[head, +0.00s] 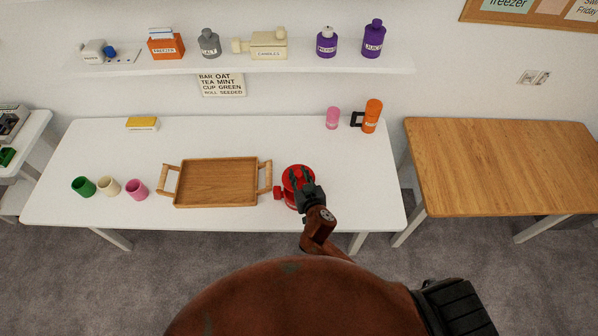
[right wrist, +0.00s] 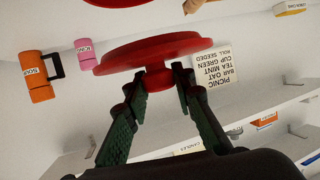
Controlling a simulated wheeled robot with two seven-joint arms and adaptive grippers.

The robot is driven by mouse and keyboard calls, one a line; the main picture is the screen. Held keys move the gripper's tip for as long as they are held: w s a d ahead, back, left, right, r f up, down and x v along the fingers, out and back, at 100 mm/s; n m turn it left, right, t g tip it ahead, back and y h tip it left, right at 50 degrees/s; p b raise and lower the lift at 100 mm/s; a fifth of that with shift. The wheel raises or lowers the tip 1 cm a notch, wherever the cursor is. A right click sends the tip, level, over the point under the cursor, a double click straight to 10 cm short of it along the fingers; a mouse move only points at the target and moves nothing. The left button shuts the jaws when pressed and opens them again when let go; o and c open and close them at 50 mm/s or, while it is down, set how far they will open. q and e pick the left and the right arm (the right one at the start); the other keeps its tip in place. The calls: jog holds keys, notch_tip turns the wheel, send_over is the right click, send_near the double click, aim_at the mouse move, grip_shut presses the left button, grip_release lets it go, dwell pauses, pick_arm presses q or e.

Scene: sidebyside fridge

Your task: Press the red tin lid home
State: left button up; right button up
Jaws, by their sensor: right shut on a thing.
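A red round lid (head: 297,175) shows just beyond my right gripper (head: 305,190), at the right front of the white table. In the right wrist view, my right gripper (right wrist: 157,82) is shut on the knob (right wrist: 158,77) of the red lid (right wrist: 150,50), one finger on each side. More red parts (head: 279,192) show low and left of the lid in the head view, probably the tin. The tin is mostly hidden, and I cannot tell whether the lid touches it or how it is seated. My left gripper is not in view.
A wooden tray (head: 215,203) lies just left of the red lid. Green (head: 83,187), cream (head: 108,186) and pink (head: 136,189) cups stand farther left. The table's back middle is clear.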

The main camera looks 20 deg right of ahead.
aim_at(299, 183)
dwell(0.3)
jog(key=shift+s+f, duration=0.1)
jog(key=shift+f, duration=0.05)
jog(key=shift+f+b, duration=2.45)
jog(key=shift+f, duration=0.35)
jog(key=shift+f, duration=0.95)
jog(key=shift+f, duration=0.2)
jog(key=o, duration=0.8)
jog(key=shift+o, duration=1.3)
